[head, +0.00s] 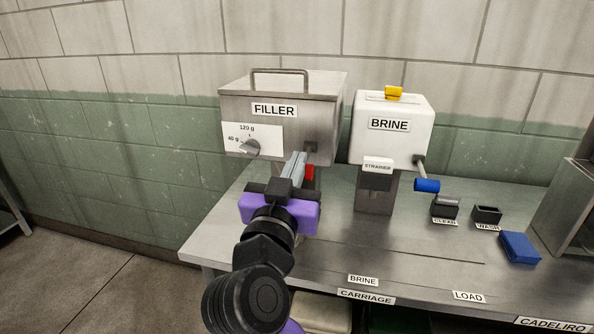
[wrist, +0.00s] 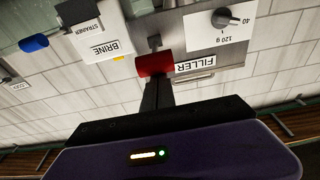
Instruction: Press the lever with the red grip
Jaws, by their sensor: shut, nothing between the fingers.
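The lever's red grip (head: 309,173) shows at the front right of the steel FILLER box (head: 235,104), partly hidden behind my fingers. In the wrist view, which is upside down, the red grip (wrist: 154,65) is on a short grey lever arm (wrist: 154,43) by the FILLER label. My gripper (head: 298,160), with a purple body, is shut and empty, its fingers pointing at the FILLER front. In the wrist view my fingers (wrist: 157,92) end at or just in front of the red grip. I cannot tell whether they touch it.
A dial (head: 249,148) is left of the lever. The white BRINE box (head: 415,108) stands to the right with a blue-gripped lever (head: 426,185). Black holders (head: 445,207) and a blue block (head: 519,247) lie further right on the steel table (head: 215,243).

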